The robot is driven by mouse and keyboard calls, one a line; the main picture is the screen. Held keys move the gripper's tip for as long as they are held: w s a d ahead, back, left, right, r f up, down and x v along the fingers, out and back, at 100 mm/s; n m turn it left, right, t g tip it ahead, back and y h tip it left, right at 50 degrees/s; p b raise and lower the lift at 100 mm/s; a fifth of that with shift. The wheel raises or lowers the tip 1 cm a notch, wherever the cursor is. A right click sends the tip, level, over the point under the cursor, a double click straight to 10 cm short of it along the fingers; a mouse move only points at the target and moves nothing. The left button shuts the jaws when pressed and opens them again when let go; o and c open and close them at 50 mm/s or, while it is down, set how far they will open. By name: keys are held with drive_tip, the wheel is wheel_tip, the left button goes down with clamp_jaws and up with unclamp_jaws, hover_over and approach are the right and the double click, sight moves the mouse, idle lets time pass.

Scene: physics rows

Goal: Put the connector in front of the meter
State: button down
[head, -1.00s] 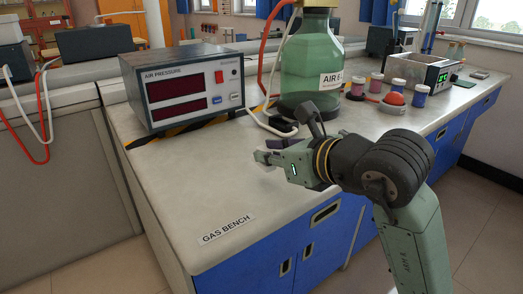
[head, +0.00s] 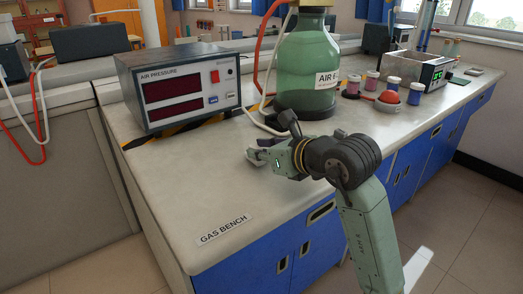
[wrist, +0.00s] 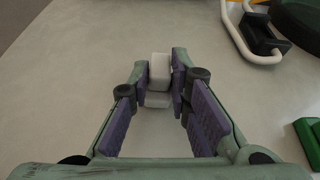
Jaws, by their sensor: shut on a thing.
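The meter (head: 190,92) is a grey box marked AIR PRESSURE with two dark red displays, standing at the back left of the bench. My gripper (head: 257,154) is low over the bench top, to the right of the meter's front and nearer the bench's front edge. In the wrist view, my gripper (wrist: 161,85) is shut on a small pale block, which I take to be the connector (wrist: 159,68), between its fingertips. In the head view the fingers mostly hide the connector. I cannot tell whether it touches the bench.
A green glass bottle (head: 305,70) with hoses stands behind my gripper. Small jars (head: 392,88) and a red-topped item (head: 388,97) stand to the right. The bench top (head: 190,185) in front of the meter is clear up to the GAS BENCH label (head: 224,230).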

drive_tip(key=shift+f+b, duration=0.3)
drive_tip(key=shift+b, duration=0.1)
drive_tip(key=c, duration=1.5)
unclamp_jaws()
drive_tip(key=shift+r, duration=0.1)
drive_tip(key=shift+r+p, duration=0.4)
drive_tip(key=shift+p, duration=0.15)
drive_tip(key=v, duration=0.8)
drive_tip(key=b+v, duration=0.1)
drive_tip(key=v, duration=0.3)
drive_tip(key=shift+d+f, duration=0.1)
drive_tip(key=shift+f, duration=0.2)
